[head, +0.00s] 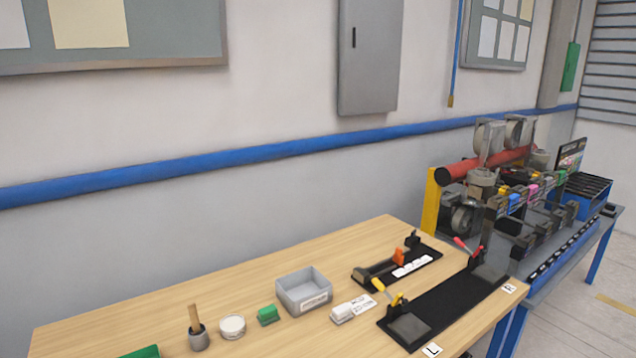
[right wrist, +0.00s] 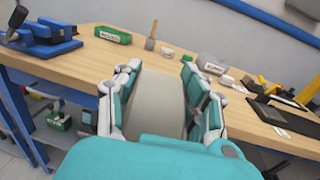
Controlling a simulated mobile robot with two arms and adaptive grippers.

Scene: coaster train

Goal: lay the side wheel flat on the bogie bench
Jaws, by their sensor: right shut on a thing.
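My right gripper (right wrist: 158,92) has its teal fingers shut on a broad, smooth, pale grey-beige thing that I take to be the side wheel (right wrist: 155,105). Its full outline is hidden by the fingers. In the right wrist view it shows in front of the wooden-topped bench (right wrist: 95,60); its height over the top is unclear. In the head view a grey bench (head: 560,262) with blue legs carries a bogie with wheels (head: 462,220) at a red tube (head: 485,163). Which bench is the bogie bench is not marked. Neither gripper shows in the head view.
The wooden top (head: 270,335) holds a grey bin (head: 304,292), a green block (head: 268,315), a round tin (head: 232,326), a brush in a pot (head: 198,340), and black mats (head: 450,305) with clamps. Its back middle is clear. A blue fixture (right wrist: 45,38) stands at left in the wrist view.

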